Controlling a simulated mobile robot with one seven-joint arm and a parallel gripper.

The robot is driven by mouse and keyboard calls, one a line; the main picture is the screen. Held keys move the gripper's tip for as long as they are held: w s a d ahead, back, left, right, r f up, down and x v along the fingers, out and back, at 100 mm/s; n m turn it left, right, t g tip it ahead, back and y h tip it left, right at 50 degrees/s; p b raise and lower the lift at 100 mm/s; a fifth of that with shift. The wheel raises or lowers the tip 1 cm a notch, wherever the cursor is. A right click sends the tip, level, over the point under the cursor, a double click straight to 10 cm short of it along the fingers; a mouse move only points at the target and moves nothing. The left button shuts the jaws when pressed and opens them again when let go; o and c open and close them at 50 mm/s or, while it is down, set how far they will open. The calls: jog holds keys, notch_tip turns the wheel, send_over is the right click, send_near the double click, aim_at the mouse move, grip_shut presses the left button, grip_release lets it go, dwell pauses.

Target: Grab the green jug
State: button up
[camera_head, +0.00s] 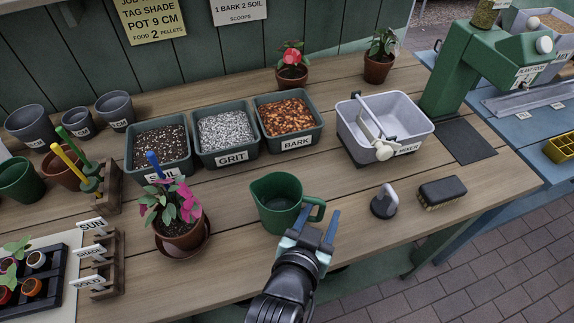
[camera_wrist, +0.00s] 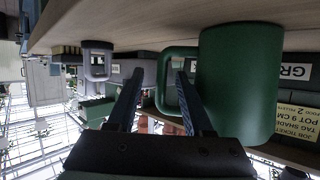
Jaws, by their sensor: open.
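The green jug (camera_head: 279,204) stands upright on the wooden bench, its handle on the right side facing my gripper. My gripper (camera_head: 318,222) is open at the handle, with one blue fingertip on each side of it in the head view. In the wrist view, which looks upside down, the jug (camera_wrist: 240,85) is on the right. There the handle's outer bar (camera_wrist: 161,80) shows between the two fingers (camera_wrist: 158,80), and the right finger overlaps the handle's opening. I cannot tell whether either finger touches the handle.
A potted pink flower (camera_head: 180,225) stands left of the jug. Behind it are soil, grit and bark (camera_head: 289,118) bins and a grey mixer tub (camera_head: 395,125). A round-based grey tool (camera_head: 384,204) and a brush (camera_head: 442,192) lie to the right.

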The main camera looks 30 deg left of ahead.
jog(key=x, duration=0.4)
jog(key=shift+w+a, duration=0.1)
jog(key=shift+a, duration=0.05)
jog(key=shift+f, duration=0.1)
grip_shut()
dwell(1.2)
